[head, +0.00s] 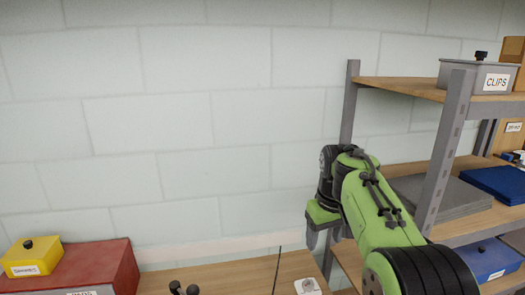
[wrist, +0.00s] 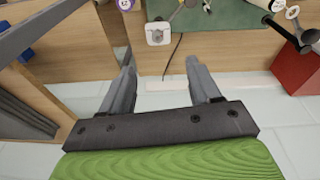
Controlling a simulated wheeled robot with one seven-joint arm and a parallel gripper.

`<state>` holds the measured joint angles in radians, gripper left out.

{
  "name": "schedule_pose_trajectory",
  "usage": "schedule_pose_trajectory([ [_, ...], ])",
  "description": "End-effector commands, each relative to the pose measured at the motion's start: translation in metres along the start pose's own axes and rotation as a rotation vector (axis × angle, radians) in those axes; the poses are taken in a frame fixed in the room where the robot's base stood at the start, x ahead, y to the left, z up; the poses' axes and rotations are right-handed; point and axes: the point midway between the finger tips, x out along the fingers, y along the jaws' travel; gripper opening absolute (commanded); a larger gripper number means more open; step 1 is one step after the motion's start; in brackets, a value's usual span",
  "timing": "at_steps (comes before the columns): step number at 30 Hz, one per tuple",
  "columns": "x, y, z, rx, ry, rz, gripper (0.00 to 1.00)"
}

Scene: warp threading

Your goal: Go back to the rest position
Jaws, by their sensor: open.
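My gripper (wrist: 162,75) is open and empty in the wrist view, its two grey fingers apart. Between and beyond the fingers are the pale wall strip and the wooden table edge. A white square piece (wrist: 158,33) with a thin dark cord lies on the table beyond the fingers. It also shows in the head view (head: 308,286) at the bottom edge.
A grey metal shelf (head: 441,150) with wooden boards stands at right, close to my arm. A red box (head: 105,262) with a yellow box (head: 33,258) is at left. The wall between is bare.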

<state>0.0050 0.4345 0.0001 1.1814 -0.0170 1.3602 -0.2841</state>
Motion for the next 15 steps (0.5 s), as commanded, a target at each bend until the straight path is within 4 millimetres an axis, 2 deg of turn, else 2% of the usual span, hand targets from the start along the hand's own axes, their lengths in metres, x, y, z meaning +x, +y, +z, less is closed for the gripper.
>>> schedule_pose_trajectory([
  [1, -0.009, -0.007, 0.023, 0.023, 0.028, 0.008, 0.62],
  [3, -0.023, -0.017, 0.054, 0.058, 0.068, 0.018, 0.62],
  [7, -0.032, -0.038, 0.119, 0.124, 0.14, 0.033, 0.62],
  [11, -0.022, -0.058, 0.186, 0.187, 0.209, 0.043, 0.62],
  [12, -0.015, -0.064, 0.206, 0.206, 0.23, 0.045, 0.62],
  [15, 0.006, -0.077, 0.251, 0.248, 0.277, 0.049, 0.62],
])
